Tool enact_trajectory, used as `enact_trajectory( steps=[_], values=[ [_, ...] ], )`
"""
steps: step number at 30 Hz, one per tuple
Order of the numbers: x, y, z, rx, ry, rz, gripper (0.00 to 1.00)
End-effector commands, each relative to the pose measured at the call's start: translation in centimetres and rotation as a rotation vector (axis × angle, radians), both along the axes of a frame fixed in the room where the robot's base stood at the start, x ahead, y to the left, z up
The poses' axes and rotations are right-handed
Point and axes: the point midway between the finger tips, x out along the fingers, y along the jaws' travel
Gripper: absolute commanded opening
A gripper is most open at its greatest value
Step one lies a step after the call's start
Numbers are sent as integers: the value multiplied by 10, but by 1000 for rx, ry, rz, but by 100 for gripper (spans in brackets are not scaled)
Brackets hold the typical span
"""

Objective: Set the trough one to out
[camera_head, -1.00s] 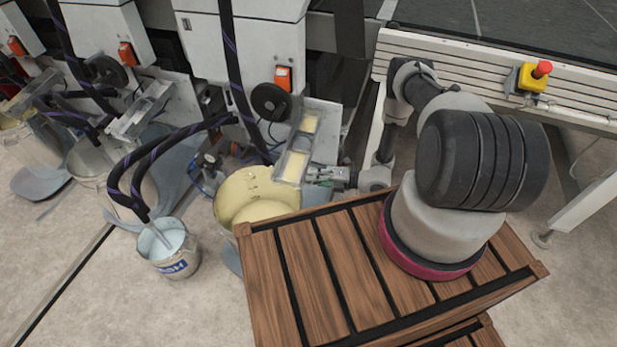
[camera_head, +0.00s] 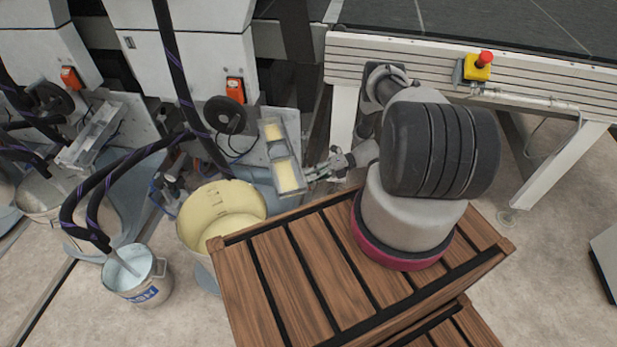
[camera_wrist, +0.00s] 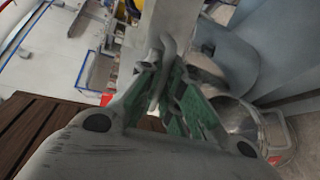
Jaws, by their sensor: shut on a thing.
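The trough (camera_head: 294,158), a narrow metal channel with pale yellow liquid, extends from the nearest machine unit. Its front end is to the right of the yellow bucket (camera_head: 190,236), beyond the wooden platform's back edge. My gripper (camera_head: 312,174) reaches from the right and is shut on the trough's right side near its front end. In the wrist view, the green-padded fingers (camera_wrist: 170,98) close around a thin grey part, below a grey surface that seems to be the trough (camera_wrist: 182,28). The exact contact is partly hidden by the fingers.
A blue-white pail (camera_head: 148,290) with hoses stands at the lower left. A second trough (camera_head: 92,138) is farther left. A conveyor frame (camera_head: 420,66) with a red button (camera_head: 485,58) is behind my arm.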

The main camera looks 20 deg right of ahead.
Motion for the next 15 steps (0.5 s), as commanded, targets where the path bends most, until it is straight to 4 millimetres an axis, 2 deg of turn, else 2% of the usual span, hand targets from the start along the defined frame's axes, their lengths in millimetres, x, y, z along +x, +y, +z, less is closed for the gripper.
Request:
enact_trajectory(
  steps=[15],
  values=[
    [1,-4,-1,-5,-1,41,0]
  ],
)
